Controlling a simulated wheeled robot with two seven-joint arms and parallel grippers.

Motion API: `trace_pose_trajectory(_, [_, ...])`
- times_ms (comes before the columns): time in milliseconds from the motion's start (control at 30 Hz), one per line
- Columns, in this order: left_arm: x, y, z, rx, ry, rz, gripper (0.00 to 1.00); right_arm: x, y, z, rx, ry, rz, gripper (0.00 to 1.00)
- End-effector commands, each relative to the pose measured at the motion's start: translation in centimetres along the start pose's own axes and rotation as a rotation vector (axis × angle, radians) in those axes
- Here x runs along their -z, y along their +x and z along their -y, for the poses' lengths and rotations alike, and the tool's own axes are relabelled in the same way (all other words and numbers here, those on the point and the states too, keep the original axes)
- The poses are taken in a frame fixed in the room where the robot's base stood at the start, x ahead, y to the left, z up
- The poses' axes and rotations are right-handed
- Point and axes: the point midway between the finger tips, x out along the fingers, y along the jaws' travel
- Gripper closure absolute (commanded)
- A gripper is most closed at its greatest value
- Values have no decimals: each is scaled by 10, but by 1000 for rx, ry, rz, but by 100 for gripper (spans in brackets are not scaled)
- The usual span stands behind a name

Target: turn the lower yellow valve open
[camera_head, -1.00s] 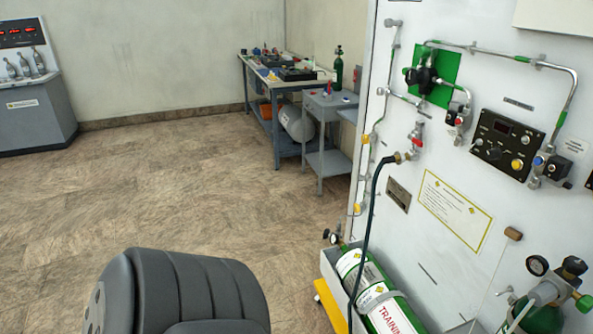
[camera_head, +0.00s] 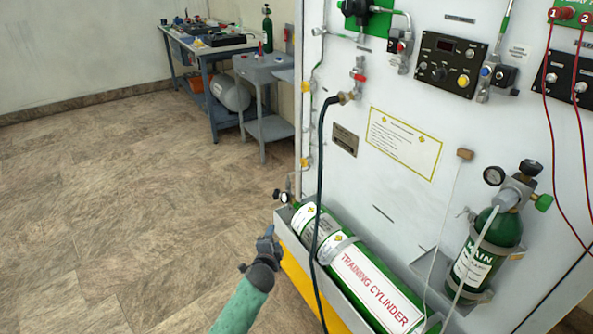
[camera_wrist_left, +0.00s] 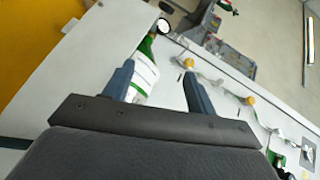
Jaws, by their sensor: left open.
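The lower yellow valve (camera_head: 306,162) is on the left edge of the white panel, above the head end of the training cylinder. It also shows in the left wrist view (camera_wrist_left: 189,62), near the tip of the right-hand finger in the picture. The upper yellow valve (camera_head: 306,87) is higher on the same pipe, and in the wrist view it appears further right (camera_wrist_left: 250,100). My left gripper (camera_head: 268,232) is below and left of the lower valve, apart from it. Its two fingers (camera_wrist_left: 157,70) are spread with nothing held. My right gripper is out of view.
The green and white training cylinder (camera_head: 345,262) lies in a tray at the panel's foot. A black hose (camera_head: 320,180) hangs down close right of the valve. A blue-legged workbench (camera_head: 207,50) stands behind. The floor left of the panel is clear.

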Motion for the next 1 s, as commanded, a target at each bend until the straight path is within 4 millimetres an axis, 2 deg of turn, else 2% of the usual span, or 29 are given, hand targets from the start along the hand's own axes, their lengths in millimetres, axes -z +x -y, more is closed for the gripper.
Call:
trace_pose_trajectory(33, [2,23,6,47,77,-35,43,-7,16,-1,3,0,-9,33])
trace_pose_trajectory(200, [14,84,38,204,363,-154,43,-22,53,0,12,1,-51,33])
trace_pose_trajectory(500, [33,170,88,455,880,-358,43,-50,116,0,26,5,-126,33])
trace_pose_trajectory(733, [32,218,119,611,1261,-512,43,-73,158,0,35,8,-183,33])
trace_pose_trajectory(1000, [18,246,142,713,1546,-651,43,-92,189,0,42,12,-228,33])
